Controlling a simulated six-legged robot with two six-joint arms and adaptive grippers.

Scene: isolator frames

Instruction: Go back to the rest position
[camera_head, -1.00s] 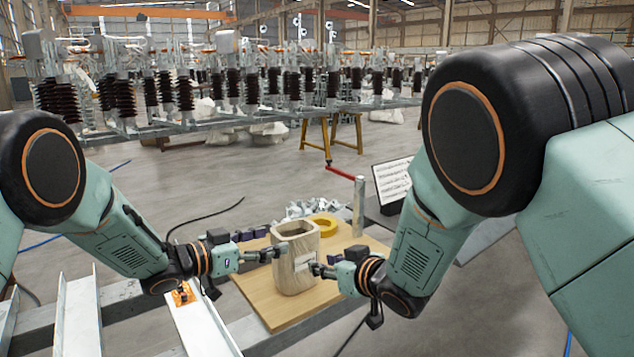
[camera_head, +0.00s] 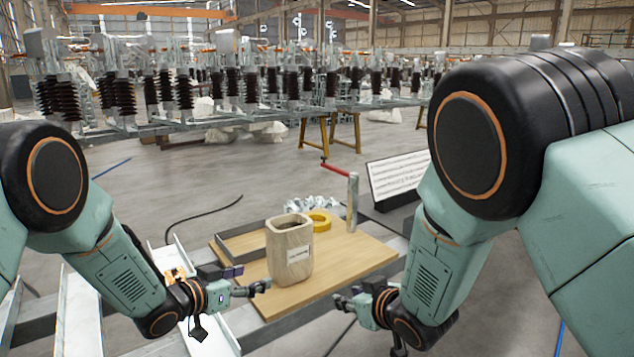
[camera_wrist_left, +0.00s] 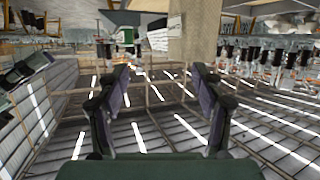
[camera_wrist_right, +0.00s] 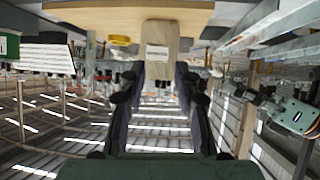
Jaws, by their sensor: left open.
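My left gripper (camera_head: 262,286) is open and empty, at the front left of a wooden container and apart from it. Its two fingers stand apart in the left wrist view (camera_wrist_left: 160,88). My right gripper (camera_head: 342,302) is at the front right of the container, also apart from it. Its fingers are spread with nothing between them in the right wrist view (camera_wrist_right: 156,95). The wooden container (camera_head: 287,262) stands upright on a wooden board (camera_head: 345,262), with a white label on its front. It also shows in the right wrist view (camera_wrist_right: 160,38).
A post with a red crank handle (camera_head: 352,200) stands at the board's back right. A sheet of text (camera_head: 397,177) is further right. Metal beams run below.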

